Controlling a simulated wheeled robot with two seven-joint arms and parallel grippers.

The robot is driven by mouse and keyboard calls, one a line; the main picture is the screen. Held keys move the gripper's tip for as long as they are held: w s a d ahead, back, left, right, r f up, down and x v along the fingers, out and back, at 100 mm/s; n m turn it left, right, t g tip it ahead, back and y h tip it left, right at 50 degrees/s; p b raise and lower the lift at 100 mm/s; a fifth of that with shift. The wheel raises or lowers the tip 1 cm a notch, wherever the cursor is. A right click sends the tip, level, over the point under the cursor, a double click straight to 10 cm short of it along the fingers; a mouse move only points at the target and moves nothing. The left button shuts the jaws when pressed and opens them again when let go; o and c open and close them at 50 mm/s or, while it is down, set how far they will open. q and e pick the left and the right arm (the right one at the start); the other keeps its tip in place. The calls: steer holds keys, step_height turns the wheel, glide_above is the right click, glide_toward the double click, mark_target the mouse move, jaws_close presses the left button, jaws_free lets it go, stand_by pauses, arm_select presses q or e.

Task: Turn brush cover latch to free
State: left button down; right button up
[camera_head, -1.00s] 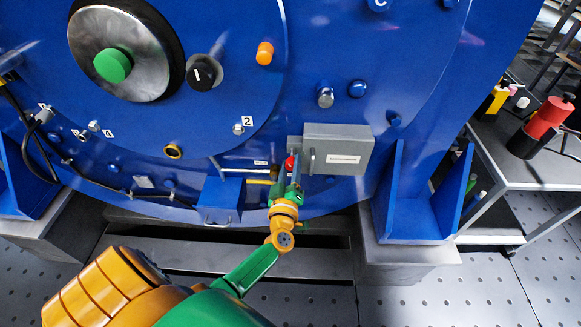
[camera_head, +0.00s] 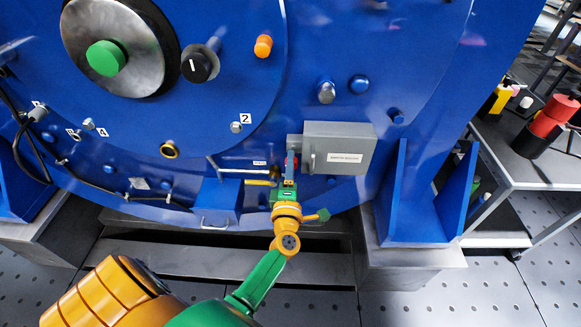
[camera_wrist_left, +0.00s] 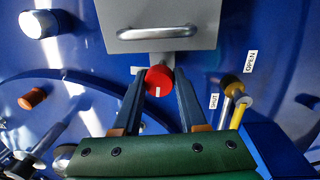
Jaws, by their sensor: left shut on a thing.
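The brush cover is a grey box (camera_head: 340,147) with a small handle, fixed low on the blue motor housing. Its latch appears to be the red round knob (camera_wrist_left: 160,81) with a white mark, just below the grey box (camera_wrist_left: 157,16) in the left wrist view. My left gripper (camera_wrist_left: 161,84) has one finger on each side of the knob and is shut on it. In the head view the left gripper (camera_head: 290,174) reaches up to the knob, which it mostly hides. My right gripper is not in view.
A brass valve (camera_wrist_left: 232,88) with a yellow lever and OPEN and SHUT labels sits close beside the gripper. A blue box (camera_head: 215,200) with a handle is left of it. A blue bracket (camera_head: 400,195) stands to the right. A side table (camera_head: 525,168) holds tools.

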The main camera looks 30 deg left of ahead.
arm_select(q)
steer(key=shift+r+n, duration=0.1)
steer(key=shift+n, duration=0.6)
steer(key=shift+w+r+n, duration=0.1)
steer(key=shift+n, duration=0.2)
steer(key=c, duration=0.5)
jaws_free()
steer(key=v, duration=0.7)
